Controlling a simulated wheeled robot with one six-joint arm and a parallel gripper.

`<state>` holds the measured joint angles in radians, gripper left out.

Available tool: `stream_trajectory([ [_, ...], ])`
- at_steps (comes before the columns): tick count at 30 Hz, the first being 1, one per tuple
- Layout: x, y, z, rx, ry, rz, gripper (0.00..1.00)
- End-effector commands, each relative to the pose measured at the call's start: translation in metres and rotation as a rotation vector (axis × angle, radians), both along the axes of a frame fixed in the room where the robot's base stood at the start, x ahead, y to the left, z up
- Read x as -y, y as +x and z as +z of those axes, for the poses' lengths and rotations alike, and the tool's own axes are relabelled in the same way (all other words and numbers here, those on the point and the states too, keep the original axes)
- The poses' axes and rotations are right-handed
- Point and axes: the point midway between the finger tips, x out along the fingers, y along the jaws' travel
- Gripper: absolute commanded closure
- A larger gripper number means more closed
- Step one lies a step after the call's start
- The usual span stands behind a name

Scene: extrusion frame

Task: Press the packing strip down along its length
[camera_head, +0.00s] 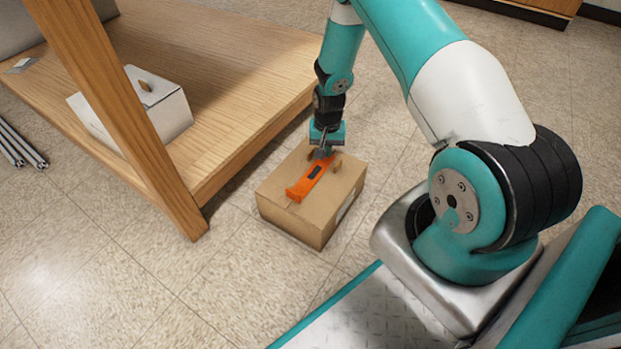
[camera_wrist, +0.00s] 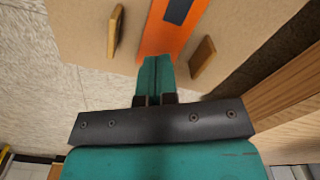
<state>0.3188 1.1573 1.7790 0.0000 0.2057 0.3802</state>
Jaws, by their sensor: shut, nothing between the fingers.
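The packing strip is an orange flat piece (camera_head: 301,186) with a dark rectangle on it, lying along the top of a brown cardboard box (camera_head: 290,222). In the wrist view the orange strip (camera_wrist: 166,40) runs up from my fingertips. My gripper (camera_head: 323,154) is shut and empty, pointing down at the far end of the strip. In the wrist view the closed teal fingers (camera_wrist: 155,62) overlap the strip's near end. Whether they touch it or hover just above, I cannot tell. The fingers hide that end.
Two small wooden blocks stand on the box, one on each side of the strip (camera_wrist: 116,30) (camera_wrist: 202,57). A wooden shelf unit (camera_head: 235,75) with an upright post (camera_head: 125,110) is left of the box. Floor in front is clear.

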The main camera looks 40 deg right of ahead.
Motion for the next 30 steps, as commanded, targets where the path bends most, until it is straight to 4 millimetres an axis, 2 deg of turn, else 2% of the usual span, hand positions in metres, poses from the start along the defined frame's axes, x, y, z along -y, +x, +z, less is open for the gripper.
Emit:
stream_trajectory([
  [30, 0.0, 0.0, -0.021, 0.001, -0.001, 0.0, 1.0],
])
